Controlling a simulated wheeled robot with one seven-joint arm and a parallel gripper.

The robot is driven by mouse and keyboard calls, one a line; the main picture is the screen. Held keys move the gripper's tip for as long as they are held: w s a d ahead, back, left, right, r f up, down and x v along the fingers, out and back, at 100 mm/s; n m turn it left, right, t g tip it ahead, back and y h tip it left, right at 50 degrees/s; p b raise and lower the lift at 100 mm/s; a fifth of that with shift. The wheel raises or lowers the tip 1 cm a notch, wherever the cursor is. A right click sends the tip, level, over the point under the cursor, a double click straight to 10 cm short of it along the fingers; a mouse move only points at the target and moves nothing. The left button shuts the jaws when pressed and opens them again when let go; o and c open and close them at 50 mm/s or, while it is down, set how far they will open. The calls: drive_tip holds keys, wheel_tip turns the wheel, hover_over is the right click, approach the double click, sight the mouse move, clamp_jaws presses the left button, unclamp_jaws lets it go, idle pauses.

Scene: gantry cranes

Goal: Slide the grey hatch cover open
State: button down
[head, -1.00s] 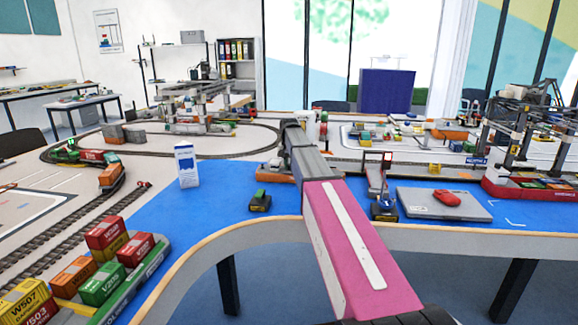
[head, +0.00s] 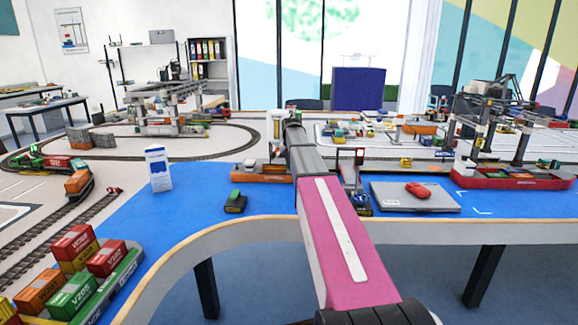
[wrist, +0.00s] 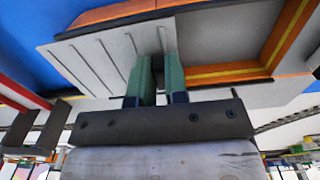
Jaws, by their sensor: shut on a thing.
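In the wrist view the grey hatch cover (wrist: 97,64) is a flat, ribbed plate on an orange vessel (wrist: 285,35). My gripper (wrist: 159,66) has two green fingers, shut on an upright part of the cover near its right end. The fingers hide most of that part. Right of the cover lies a dark recess (wrist: 225,35) edged in orange and yellow; I cannot tell its depth. In the head view the orange hull (head: 262,178) shows left of my arm, which hides the cover and my fingertips.
On the blue table top stand a small dark vehicle (head: 235,204), a white-and-blue sign (head: 158,168) and a grey case (head: 415,198) with a red object on it. A gantry crane (head: 490,125) stands at right. Containers (head: 72,295) sit at front left.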

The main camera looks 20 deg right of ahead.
drive_tip(key=c, duration=1.1)
unclamp_jaws()
wheel_tip(320, 180, up, 11)
drive_tip(key=shift+f, duration=0.1)
drive_tip(key=shift+s, duration=0.1)
